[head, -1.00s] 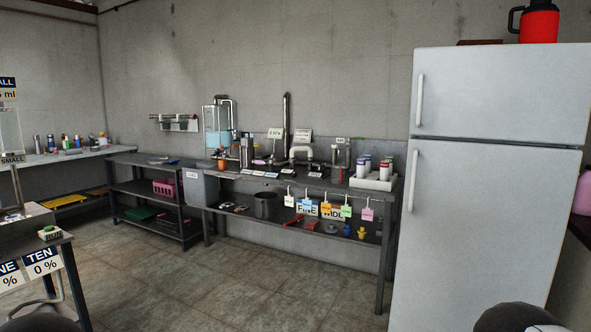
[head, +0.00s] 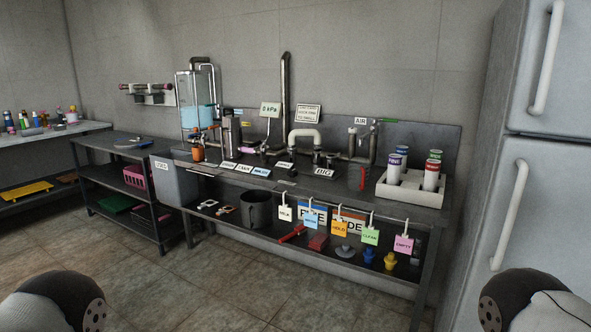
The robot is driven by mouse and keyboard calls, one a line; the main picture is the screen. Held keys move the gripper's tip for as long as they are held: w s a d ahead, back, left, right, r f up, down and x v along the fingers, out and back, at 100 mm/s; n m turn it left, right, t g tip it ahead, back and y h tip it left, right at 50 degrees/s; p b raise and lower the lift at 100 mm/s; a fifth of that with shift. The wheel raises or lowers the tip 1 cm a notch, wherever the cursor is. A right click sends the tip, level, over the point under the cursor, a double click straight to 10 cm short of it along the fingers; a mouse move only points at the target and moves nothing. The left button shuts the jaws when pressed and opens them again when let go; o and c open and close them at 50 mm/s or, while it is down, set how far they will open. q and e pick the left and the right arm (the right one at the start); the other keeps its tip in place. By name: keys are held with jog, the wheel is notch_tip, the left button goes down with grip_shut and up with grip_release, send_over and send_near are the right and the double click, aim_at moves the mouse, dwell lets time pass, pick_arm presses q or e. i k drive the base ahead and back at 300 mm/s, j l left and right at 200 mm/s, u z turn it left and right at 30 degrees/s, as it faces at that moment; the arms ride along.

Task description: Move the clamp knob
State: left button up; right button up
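A dark workbench (head: 400,207) with pipework stands against the back wall in the head view. I cannot tell which part on it is the clamp knob. Candidates in sight are an orange piece (head: 197,154) beside the clear tank (head: 190,103), a pink piece (head: 249,149) by the pipes, and small blue (head: 368,256) and yellow (head: 390,261) knob-like parts on the lower shelf. All are small at this distance. Only rounded parts of my own arms show at the bottom corners. Neither gripper is in view.
A white tray (head: 388,190) with several labelled bottles stands at the bench's right end. Coloured tags hang from the front rail. A grey bin (head: 176,184) is at the left end, near a black shelf (head: 80,187). A fridge (head: 535,190) stands right. The floor (head: 190,290) ahead is clear.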

aim_at(293, 174)
jog(key=i+j, duration=0.2)
jog(key=i, duration=0.15)
jog(key=i+j, duration=0.2)
jog(key=i, duration=0.2)
jog(key=i+j, duration=0.2)
jog(key=i, duration=0.15)
